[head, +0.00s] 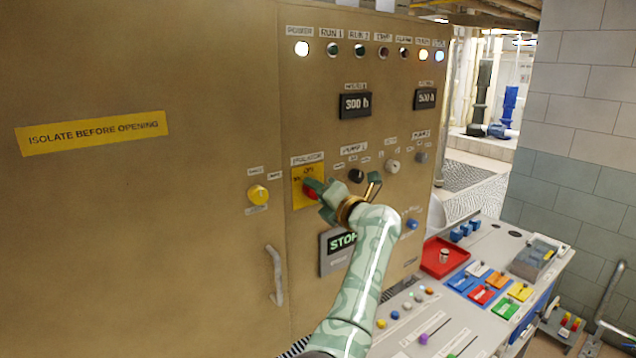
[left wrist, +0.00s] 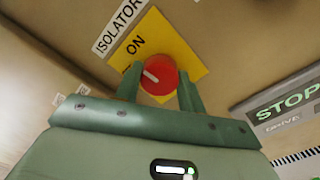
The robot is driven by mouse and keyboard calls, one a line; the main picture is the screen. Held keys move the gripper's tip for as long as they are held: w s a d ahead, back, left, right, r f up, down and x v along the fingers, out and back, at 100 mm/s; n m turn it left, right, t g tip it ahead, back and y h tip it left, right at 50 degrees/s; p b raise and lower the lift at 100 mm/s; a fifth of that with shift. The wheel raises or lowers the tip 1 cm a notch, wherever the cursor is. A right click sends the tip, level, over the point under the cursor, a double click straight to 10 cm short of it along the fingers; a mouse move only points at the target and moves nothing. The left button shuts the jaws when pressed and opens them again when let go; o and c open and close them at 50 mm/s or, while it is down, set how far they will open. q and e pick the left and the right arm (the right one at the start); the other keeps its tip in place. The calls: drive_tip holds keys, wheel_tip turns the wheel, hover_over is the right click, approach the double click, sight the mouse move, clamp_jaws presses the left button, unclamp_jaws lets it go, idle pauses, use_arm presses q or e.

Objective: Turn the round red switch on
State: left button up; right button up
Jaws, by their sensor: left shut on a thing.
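The round red switch (head: 310,193) sits on a yellow plate (head: 298,200) under an ISOLATOR label on the tan cabinet. In the left wrist view the red switch (left wrist: 160,78) has a white mark pointing left and slightly up in the picture. The word ON shows up and left of it on the yellow plate (left wrist: 185,50). My left gripper (head: 314,188) is at the switch. In the left wrist view its two fingers (left wrist: 160,88) stand on either side of the knob, shut on it. My right gripper is not in view.
A STOP display (head: 337,240) is just below the switch, close to my left arm. A yellow button (head: 258,195) is to the left and a black knob (head: 356,176) to the right. A metal handle (head: 275,275) sticks out lower left. A desk with coloured controls (head: 480,295) stands at right.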

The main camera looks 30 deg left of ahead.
use_arm(q)
drive_tip(key=shift+m+p, duration=0.45)
drive_tip(key=shift+m, duration=0.15)
drive_tip(key=o, duration=1)
drive_tip(key=shift+c, duration=0.2)
